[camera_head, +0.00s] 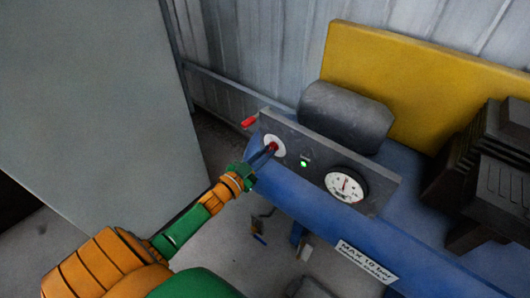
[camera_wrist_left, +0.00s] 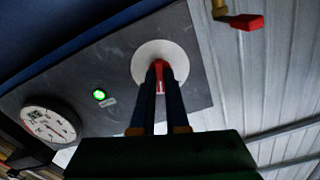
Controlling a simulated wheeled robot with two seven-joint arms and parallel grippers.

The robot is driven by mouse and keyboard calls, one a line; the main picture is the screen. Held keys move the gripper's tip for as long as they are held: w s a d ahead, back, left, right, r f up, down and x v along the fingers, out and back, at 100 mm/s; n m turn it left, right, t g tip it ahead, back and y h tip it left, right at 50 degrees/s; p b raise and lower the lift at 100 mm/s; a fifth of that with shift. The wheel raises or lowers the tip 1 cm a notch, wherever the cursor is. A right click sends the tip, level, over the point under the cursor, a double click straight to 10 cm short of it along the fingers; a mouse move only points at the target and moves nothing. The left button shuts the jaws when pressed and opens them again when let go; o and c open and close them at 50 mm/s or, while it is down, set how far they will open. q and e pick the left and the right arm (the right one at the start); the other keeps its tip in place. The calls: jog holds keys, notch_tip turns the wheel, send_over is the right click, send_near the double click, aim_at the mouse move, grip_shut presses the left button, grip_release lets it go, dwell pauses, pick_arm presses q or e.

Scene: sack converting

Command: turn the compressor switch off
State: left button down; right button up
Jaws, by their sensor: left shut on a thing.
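The compressor switch is a red knob (camera_wrist_left: 159,74) on a round white plate (camera_wrist_left: 148,60), set in a dark grey panel (camera_head: 316,163) on the blue compressor tank (camera_head: 300,198). In the head view the red knob (camera_head: 273,147) shows at the tip of my left gripper (camera_head: 268,152). My left gripper (camera_wrist_left: 158,76) is shut on the red knob, one finger on each side of it in the left wrist view. The fingers hide part of the knob. A green light (camera_head: 304,163) glows on the panel beside the switch. My right gripper is not in view.
A pressure gauge (camera_head: 346,186) sits at the panel's right part. A red-handled valve (camera_head: 250,121) sticks out at the panel's left end. A grey motor (camera_head: 346,113) and a yellow board (camera_head: 410,80) stand behind. A large grey cabinet side (camera_head: 95,100) stands at the left.

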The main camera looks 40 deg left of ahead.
pick_arm(q)
jog(key=n+p, duration=0.1)
jog(key=n, duration=0.3)
jog(key=shift+n, duration=0.3)
jog(key=n, duration=0.4)
jog(key=shift+d+n, duration=0.1)
jog(key=shift+n, duration=0.2)
jog(key=c, duration=0.9)
grip_release()
jog(key=s, duration=0.2)
jog(key=s+p, duration=0.1)
jog(key=s, duration=0.4)
jog(key=shift+a+p, duration=0.3)
jog(key=shift+p, duration=0.1)
